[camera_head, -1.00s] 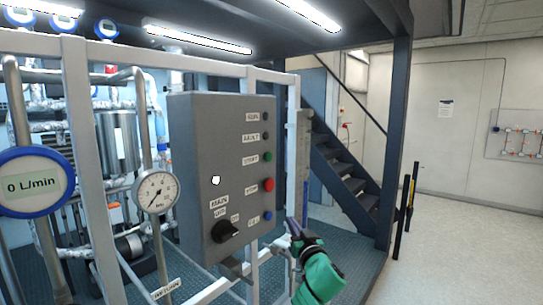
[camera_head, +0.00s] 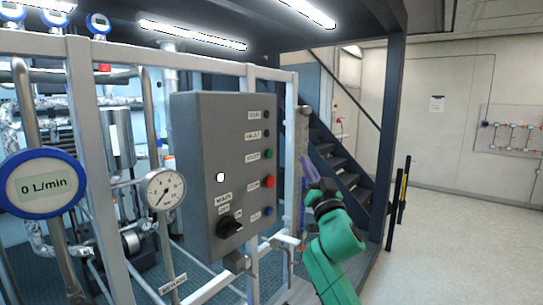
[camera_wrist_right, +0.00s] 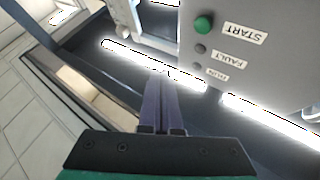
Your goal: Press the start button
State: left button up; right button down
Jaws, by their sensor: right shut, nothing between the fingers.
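The green start button (camera_head: 268,154) is on the right part of the front of a grey control box (camera_head: 205,165). In the right wrist view the green button (camera_wrist_right: 204,26) shows at the upper right, beside its START label (camera_wrist_right: 246,33). My right gripper (camera_head: 307,162) is shut and empty, to the right of the box at about the button's height in the head view. In the wrist view its purple fingers (camera_wrist_right: 162,82) point up the picture, with their tips apart from the button, to its lower left. My left gripper is not in view.
A red button (camera_head: 269,181), a blue button (camera_head: 268,211) and a black rotary switch (camera_head: 229,226) are on the same box. A light metal frame (camera_head: 251,80) stands around it. A gauge (camera_head: 163,189) is at left; dark stairs (camera_head: 345,175) are behind my gripper.

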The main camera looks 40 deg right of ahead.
aim_at(269, 154)
jog(key=w+a+b, duration=0.2)
jog(key=w, duration=0.6)
jog(key=shift+a, duration=0.25)
dwell(1.6)
jog(key=shift+w+a+b, duration=0.15)
jog(key=shift+w+b, duration=0.15)
jog(key=shift+w, duration=0.1)
jog(key=shift+w+a+b, duration=0.1)
jog(key=shift+w+b, duration=0.25)
jog(key=shift+w, duration=0.05)
dwell(0.5)
jog(key=shift+s, duration=0.1)
jog(key=shift+s+d+p, duration=0.3)
jog(key=shift+s+p, duration=0.1)
jog(key=shift+s, duration=0.35)
